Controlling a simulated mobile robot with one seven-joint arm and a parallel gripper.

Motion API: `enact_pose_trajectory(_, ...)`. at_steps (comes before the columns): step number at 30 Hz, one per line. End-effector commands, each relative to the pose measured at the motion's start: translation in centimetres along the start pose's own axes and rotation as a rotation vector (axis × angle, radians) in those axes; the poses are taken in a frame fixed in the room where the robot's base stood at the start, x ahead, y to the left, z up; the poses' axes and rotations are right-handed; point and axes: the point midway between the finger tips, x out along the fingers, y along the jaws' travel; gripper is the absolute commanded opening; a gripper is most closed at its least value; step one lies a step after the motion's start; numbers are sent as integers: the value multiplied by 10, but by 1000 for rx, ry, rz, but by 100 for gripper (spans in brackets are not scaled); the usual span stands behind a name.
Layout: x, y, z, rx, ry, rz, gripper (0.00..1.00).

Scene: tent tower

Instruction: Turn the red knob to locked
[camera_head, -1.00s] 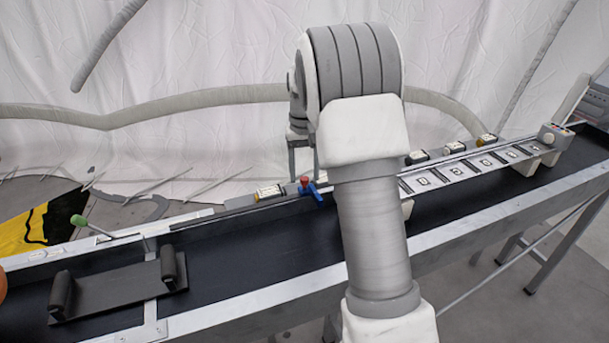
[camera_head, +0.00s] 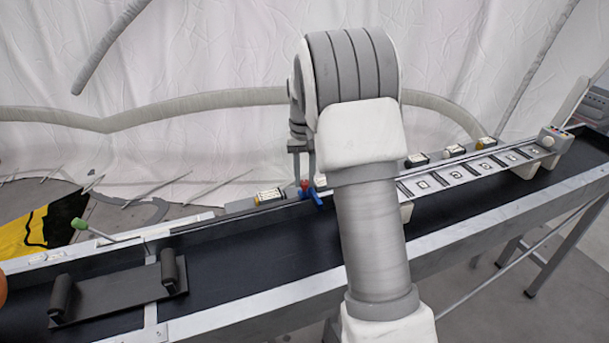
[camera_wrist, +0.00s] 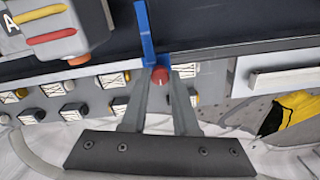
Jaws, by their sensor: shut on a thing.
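The red knob (camera_wrist: 159,77) shows in the wrist view between the tips of my gripper (camera_wrist: 160,80). The gripper is shut on it. A blue lever-like part (camera_wrist: 145,30) is next to the knob and runs away from it over the dark belt. In the head view the red knob (camera_head: 304,184) sits at the far rail of the conveyor, above the blue part (camera_head: 317,196). My gripper (camera_head: 303,172) comes down on it from above, partly hidden behind my own arm. I see no marking that tells the knob's setting.
Several labelled modules, one of them a yellow-ended box (camera_head: 268,196), line the far rail. A green-tipped lever (camera_head: 80,223) and a dark two-handled plate (camera_head: 118,290) are at the left. A raised strip with dark-framed squares (camera_head: 470,172) lies at the right.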

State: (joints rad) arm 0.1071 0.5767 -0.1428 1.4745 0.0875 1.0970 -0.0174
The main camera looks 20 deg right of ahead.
Motion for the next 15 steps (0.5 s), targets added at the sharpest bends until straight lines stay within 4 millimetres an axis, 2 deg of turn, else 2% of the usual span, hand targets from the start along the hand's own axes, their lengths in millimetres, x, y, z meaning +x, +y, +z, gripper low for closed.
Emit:
enact_pose_trajectory(4,-2,0,0,72,1,1,0)
enact_pose_trajectory(13,-1,0,-1,85,2,0,0)
enact_pose_trajectory(14,-1,0,-1,85,2,0,32)
enact_pose_trajectory(15,-1,0,-1,85,2,0,39)
